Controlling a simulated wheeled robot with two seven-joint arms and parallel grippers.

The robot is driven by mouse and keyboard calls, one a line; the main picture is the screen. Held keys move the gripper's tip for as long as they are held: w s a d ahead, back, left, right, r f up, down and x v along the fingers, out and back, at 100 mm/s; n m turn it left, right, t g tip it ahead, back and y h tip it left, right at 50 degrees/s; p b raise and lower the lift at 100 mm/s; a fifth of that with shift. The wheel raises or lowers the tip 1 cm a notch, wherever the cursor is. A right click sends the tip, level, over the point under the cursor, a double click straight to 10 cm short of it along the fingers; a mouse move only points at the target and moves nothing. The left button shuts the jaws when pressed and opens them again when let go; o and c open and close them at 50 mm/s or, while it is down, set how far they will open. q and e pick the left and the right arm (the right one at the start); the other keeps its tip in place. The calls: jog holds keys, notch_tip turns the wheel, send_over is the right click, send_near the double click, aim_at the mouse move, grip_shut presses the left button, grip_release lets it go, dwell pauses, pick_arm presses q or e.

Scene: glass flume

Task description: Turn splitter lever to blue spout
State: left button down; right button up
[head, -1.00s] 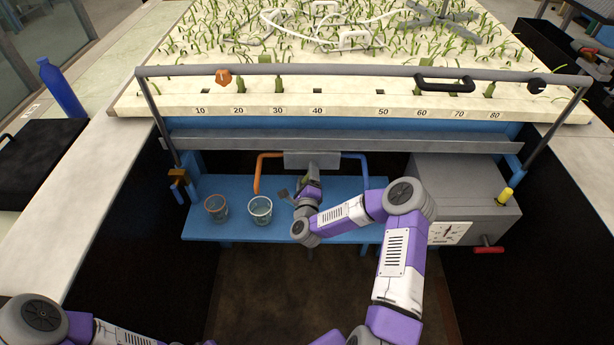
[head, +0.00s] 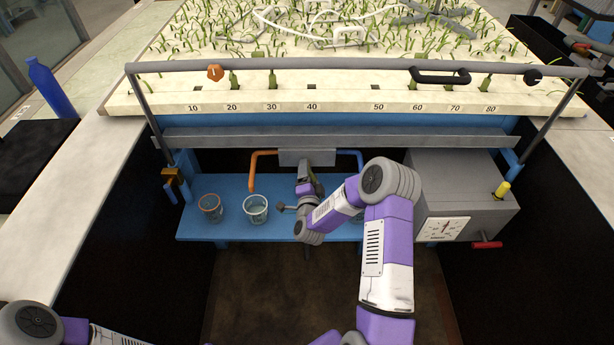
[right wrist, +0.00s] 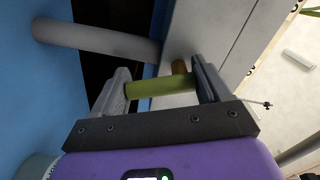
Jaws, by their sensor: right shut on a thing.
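The grey splitter box (head: 307,158) sits under the flume's front edge. An orange spout (head: 253,172) bends down on its left and a blue spout (head: 352,155) on its right, the latter partly hidden by my right arm. My right gripper (head: 305,182) is just below the splitter box in the head view. In the right wrist view its fingers (right wrist: 160,86) are shut on the yellow-green lever handle (right wrist: 148,88). Much of the lever is hidden in the head view. My left gripper is out of view; only part of that arm shows at lower left.
Two clear cups, one orange-rimmed (head: 210,207) and one pale-rimmed (head: 256,210), stand on the blue shelf (head: 232,228) left of my gripper. A grey box (head: 465,195) with a dial and red handle is at right. A grey rail (head: 340,69) crosses above.

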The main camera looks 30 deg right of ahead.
jog(key=shift+s+d+n+b, duration=0.1)
jog(key=shift+n+b, duration=0.1)
jog(key=shift+n, duration=0.4)
jog(key=shift+d+n+b, duration=0.1)
jog(key=shift+n+b, duration=0.05)
jog(key=shift+n, duration=0.45)
jog(key=o, duration=1)
jog(key=shift+r, duration=0.1)
jog(key=shift+c, duration=0.2)
jog(key=shift+s, duration=0.1)
jog(key=p+v, duration=0.1)
jog(key=v, duration=0.6)
jog(key=shift+s+a, duration=0.2)
